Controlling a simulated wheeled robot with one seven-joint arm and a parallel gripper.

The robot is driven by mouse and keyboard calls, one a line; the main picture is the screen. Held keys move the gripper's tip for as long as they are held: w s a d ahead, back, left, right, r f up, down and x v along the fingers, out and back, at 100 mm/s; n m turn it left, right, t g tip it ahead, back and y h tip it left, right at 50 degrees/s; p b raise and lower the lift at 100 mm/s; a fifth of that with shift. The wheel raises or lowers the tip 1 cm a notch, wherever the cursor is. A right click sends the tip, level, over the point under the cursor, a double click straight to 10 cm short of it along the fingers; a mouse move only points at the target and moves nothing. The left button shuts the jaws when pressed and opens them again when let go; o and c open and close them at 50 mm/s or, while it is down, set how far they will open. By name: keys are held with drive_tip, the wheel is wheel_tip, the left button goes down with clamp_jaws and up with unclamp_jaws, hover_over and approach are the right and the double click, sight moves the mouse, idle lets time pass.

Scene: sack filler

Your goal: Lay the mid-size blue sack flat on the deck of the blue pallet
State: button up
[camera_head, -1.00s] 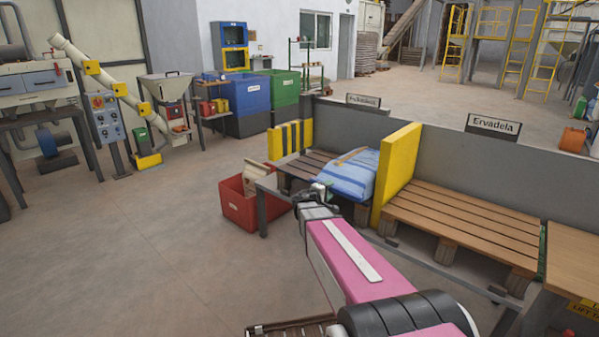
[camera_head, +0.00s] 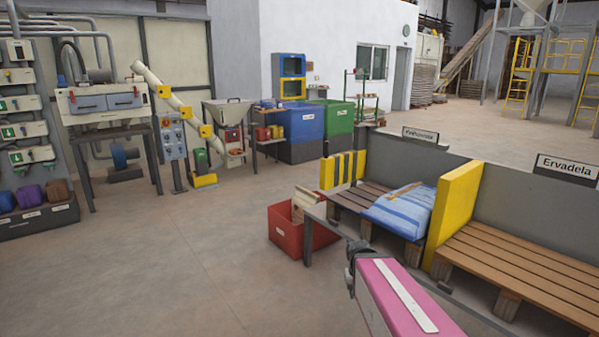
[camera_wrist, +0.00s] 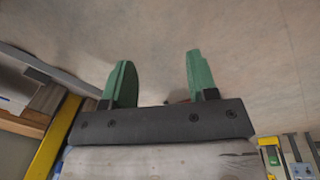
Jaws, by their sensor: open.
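A blue sack (camera_head: 396,212) with pale stripes lies on the dark slatted pallet deck (camera_head: 350,201) in the left bay. It is broadly flat, its near edge at the deck's front, beside the yellow divider. Its underside is hidden. The deck looks dark brown; I see no clearly blue pallet deck. My gripper (camera_wrist: 157,72) is open and empty in the wrist view, its green fingers apart over bare floor. In the head view, the arm's end is in front of the sack, apart from it; the fingers are not clear there.
A yellow divider (camera_head: 452,217) separates the bays. The right bay holds a brown slatted pallet (camera_head: 525,268) with no sack in view, by the "Ervadela" sign (camera_head: 571,169). A red bin (camera_head: 289,235) stands left of the left bay. The floor at left is open.

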drive_tip(key=shift+s+a+r+y, duration=0.1)
drive_tip(key=shift+s+a+y, duration=0.3)
drive_tip(key=shift+s+a, duration=0.35)
drive_tip(key=shift+a, duration=0.25)
drive_tip(key=c, duration=1)
drive_tip(key=w+d+n+h, duration=0.3)
drive_tip(key=w+n+h, duration=0.1)
drive_tip(key=w+n, duration=0.1)
drive_tip(key=shift+w+d+f+n, duration=0.25)
drive_tip(key=shift+w+d+n, duration=0.05)
drive_tip(key=shift+w, duration=0.05)
drive_tip(key=n+t+h, duration=1)
drive_tip(key=n, duration=1)
approach(371, 218)
drive_tip(key=x, duration=0.7)
drive_tip(key=shift+w+d+r, duration=0.1)
drive_tip(key=shift+d, duration=0.15)
